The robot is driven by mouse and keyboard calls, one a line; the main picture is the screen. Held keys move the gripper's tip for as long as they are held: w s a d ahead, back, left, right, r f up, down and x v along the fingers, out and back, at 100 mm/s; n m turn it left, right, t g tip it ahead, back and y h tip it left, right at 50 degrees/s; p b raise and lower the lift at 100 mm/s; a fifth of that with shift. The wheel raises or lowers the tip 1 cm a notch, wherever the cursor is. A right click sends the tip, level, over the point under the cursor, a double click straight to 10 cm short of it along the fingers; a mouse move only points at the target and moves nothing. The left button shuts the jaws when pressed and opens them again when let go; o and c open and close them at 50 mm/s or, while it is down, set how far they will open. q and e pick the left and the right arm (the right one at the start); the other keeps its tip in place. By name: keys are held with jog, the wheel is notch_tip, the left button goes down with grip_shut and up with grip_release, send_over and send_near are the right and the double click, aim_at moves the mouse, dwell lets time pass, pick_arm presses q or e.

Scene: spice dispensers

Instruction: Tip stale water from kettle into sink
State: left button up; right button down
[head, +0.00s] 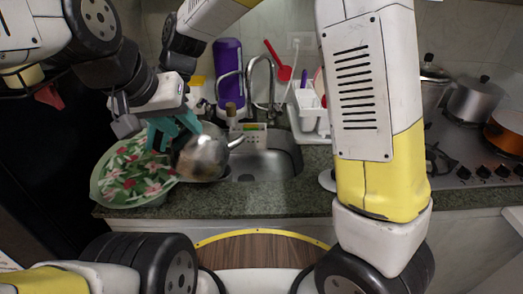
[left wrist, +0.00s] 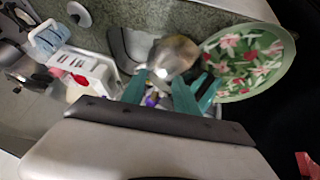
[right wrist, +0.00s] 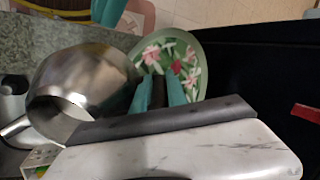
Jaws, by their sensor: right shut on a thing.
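A shiny metal kettle (head: 203,158) is at the left end of the sink (head: 275,163), with its spout pointing right over the basin. It fills the left of the right wrist view (right wrist: 85,85) and also shows in the left wrist view (left wrist: 172,57). My right gripper (head: 160,133) is just left of the kettle, its teal fingers closed around a dark part, seemingly the handle, mostly hidden. My left gripper (head: 189,123) is close behind the kettle; in the left wrist view (left wrist: 160,95) its fingers are apart with nothing clearly between them. Water inside the kettle is not visible.
A floral green tray (head: 125,172) lies left of the kettle at the counter edge. The faucet (head: 262,80), a purple bottle (head: 229,68) and a white dish rack (head: 308,112) stand behind the sink. Pots (head: 475,100) and a stove are at the right.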

aim_at(188, 130)
jog(key=shift+w+d+r+g+y, duration=0.15)
jog(key=shift+w+d+r+y, duration=0.15)
jog(key=shift+d, duration=0.25)
jog(key=shift+w+d+r+g+y, duration=0.2)
jog(key=shift+d+r+y, duration=0.15)
jog(key=shift+d, duration=0.2)
jog(key=shift+w+d+r+g+y, duration=0.15)
jog(key=shift+w+d+r+y, duration=0.15)
jog(key=shift+d, duration=0.25)
jog(key=shift+w+d+f+g+y, duration=0.1)
jog(key=shift+w+d+g+y, duration=0.25)
jog(key=shift+d+y, duration=0.45)
jog(key=shift+w+d+g+y, duration=0.25)
jog(key=shift+w+d+y, duration=0.25)
jog(key=shift+d, duration=0.4)
jog(key=shift+d+y, duration=0.3)
jog(key=shift+y, duration=0.05)
jog(key=shift+w+d, duration=0.2)
jog(key=shift+d, duration=0.05)
jog(key=shift+w+d+r+g+y, duration=0.25)
jog(key=shift+d+g+y, duration=0.05)
jog(key=shift+d+y, duration=0.15)
jog(key=shift+w+d+r, duration=0.1)
jog(key=shift+d, duration=0.15)
jog(key=shift+d, duration=0.1)
